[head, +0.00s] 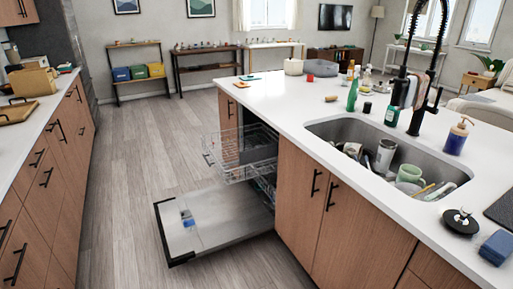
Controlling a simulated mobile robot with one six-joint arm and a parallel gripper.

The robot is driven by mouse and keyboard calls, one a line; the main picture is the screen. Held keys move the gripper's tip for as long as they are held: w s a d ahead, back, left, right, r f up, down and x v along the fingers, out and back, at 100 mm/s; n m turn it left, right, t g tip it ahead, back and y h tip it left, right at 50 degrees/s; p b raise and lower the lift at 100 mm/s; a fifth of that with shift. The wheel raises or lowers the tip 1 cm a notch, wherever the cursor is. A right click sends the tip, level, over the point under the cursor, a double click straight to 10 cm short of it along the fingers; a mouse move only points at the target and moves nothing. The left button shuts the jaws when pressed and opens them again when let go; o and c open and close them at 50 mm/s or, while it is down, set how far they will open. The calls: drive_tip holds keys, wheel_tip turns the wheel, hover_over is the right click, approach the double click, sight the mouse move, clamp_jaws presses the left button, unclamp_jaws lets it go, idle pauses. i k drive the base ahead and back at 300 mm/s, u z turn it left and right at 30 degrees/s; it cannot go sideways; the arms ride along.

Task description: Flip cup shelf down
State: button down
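The dishwasher door (221,236) is folded down in front of the island, low above the floor. Its wire upper rack (232,165) is pulled out past the cabinet front and looks empty. Part of the lower rack (264,184) shows beneath it, further in. The cup shelf is too small to tell apart from the rack's wires, so I cannot tell whether it is up or down. My gripper is not in view.
The island counter (275,100) holds bottles and small items. Its sink (350,130) is full of dishes, with a tall black faucet (415,95) behind. Another counter (28,130) runs along the left. The wooden floor (150,130) between them is clear left of the door.

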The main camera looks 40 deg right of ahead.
sight(261, 152)
drive_tip(key=z, duration=0.05)
drive_tip(key=i, duration=1.35)
drive_tip(key=z, duration=0.05)
